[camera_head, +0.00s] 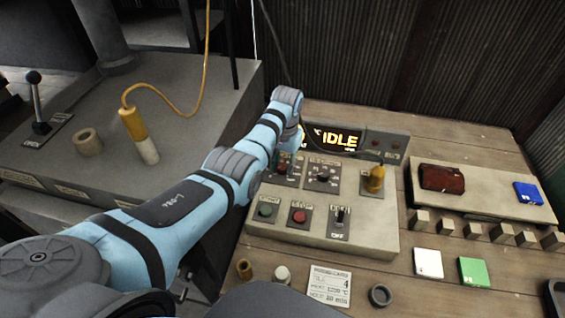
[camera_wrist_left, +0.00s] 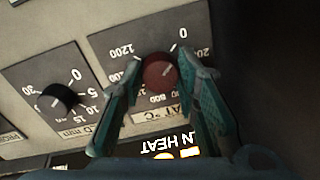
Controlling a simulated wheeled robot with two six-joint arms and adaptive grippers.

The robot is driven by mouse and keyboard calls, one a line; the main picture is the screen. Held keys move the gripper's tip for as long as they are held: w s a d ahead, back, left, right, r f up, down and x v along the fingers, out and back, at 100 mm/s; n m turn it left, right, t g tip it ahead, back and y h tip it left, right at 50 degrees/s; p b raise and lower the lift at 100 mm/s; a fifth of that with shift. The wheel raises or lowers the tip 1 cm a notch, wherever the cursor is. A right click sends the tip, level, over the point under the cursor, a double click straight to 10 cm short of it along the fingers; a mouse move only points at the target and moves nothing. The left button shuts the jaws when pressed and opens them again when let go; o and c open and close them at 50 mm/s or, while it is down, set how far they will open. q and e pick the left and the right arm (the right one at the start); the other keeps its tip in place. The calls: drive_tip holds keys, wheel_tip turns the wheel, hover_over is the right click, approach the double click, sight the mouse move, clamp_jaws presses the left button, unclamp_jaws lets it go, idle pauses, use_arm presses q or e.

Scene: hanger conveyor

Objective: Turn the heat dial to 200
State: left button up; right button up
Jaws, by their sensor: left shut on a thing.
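The heat dial is a round red knob (camera_wrist_left: 160,71) on a dark plate labelled HEAT °C, with a printed scale including 0 and 1200. In the left wrist view my left gripper (camera_wrist_left: 164,76) is shut on the knob, one teal finger on each side. A short pale mark shows on the knob's face, but I cannot tell exactly which number it points to. In the head view, my arm reaches from the left over the control panel (camera_head: 320,236), and the wrist largely hides the gripper. My right gripper is not in view.
A black dial (camera_wrist_left: 58,98) sits beside the heat dial. The panel also has a display reading IDLE (camera_head: 340,141), a green button (camera_head: 265,210), a red button (camera_head: 299,216) and a switch (camera_head: 340,217). An orange plug (camera_head: 376,180) stands at its right.

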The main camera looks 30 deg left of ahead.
sight(284, 168)
use_arm(q)
drive_tip(key=m+p, duration=0.2)
drive_tip(key=m, duration=0.1)
drive_tip(key=shift+r, duration=0.2)
drive_tip(key=shift+f+m+p, duration=0.1)
drive_tip(key=shift+m+p, duration=0.95)
drive_tip(key=shift+m, duration=0.85)
drive_tip(key=o, duration=1.2)
drive_tip(key=shift+f, duration=0.1)
drive_tip(key=shift+c, duration=0.2)
wheel_tip(284, 168, up, 12)
drive_tip(key=shift+d, duration=0.25)
